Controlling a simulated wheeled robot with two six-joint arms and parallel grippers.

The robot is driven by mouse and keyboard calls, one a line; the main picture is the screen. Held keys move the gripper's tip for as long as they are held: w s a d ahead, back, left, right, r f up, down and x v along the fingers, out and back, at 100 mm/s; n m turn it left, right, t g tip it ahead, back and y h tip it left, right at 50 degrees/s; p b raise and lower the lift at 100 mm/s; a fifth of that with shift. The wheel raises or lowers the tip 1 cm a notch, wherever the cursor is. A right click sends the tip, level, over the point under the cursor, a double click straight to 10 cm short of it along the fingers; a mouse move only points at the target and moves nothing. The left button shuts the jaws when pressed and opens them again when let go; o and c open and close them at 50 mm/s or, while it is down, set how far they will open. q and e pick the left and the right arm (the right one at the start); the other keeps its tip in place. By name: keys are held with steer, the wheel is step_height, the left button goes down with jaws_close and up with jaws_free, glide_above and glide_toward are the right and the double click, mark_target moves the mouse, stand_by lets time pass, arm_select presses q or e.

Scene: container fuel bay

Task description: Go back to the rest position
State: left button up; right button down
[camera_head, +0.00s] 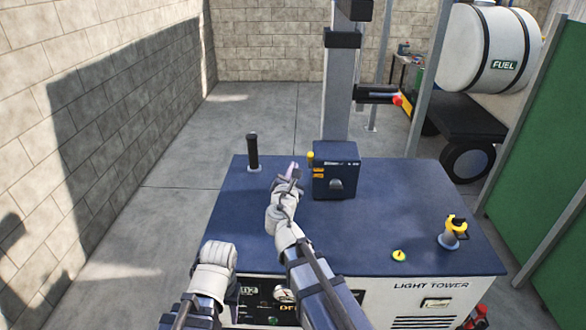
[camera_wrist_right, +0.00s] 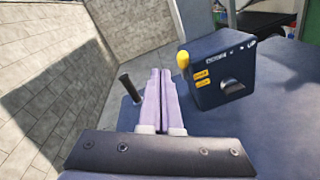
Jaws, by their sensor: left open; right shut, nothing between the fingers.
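My right gripper (camera_head: 293,170) is shut and empty. In the head view it is over the dark blue top of the light tower cabinet (camera_head: 380,235), just left of the dark control box (camera_head: 336,180). In the right wrist view its two pale fingers (camera_wrist_right: 160,98) lie together, with the control box (camera_wrist_right: 220,75) to their right. I cannot tell how high they are above the top. My left arm shows at the lower left of the head view, by the cabinet's front left corner. Its fingers cannot be made out.
A black upright handle (camera_head: 252,151) stands left of my right gripper. The mast (camera_head: 338,100) rises behind the control box. A yellow-black knob (camera_head: 454,230) and a small yellow-green button (camera_head: 398,255) are on the right. Block walls stand left and behind. Open floor (camera_head: 170,205) lies left.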

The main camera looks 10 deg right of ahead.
steer(key=s+a+f+m+g+b, duration=0.1)
steer(key=s+f+m+g+b, duration=0.25)
steer(key=s+f+m, duration=0.5)
steer(key=s+a+f+m+g+b, duration=0.1)
steer(key=s+f+m+g+b, duration=0.15)
steer(key=f+m+g, duration=0.6)
steer(key=s+a+f+m+g+y+b, duration=0.1)
steer(key=s+a+f+m+g+y, duration=0.1)
steer(key=s+a+f, duration=0.3)
steer(key=s+a+f+m+g+y+b, duration=0.2)
steer(key=s+a+f, duration=0.3)
steer(key=s, duration=0.7)
step_height(320, 180, down, 3)
steer(key=shift+s+a+r+m+y, duration=0.1)
steer(key=shift+s+a+m+y, duration=0.15)
steer(key=shift+m+y, duration=0.45)
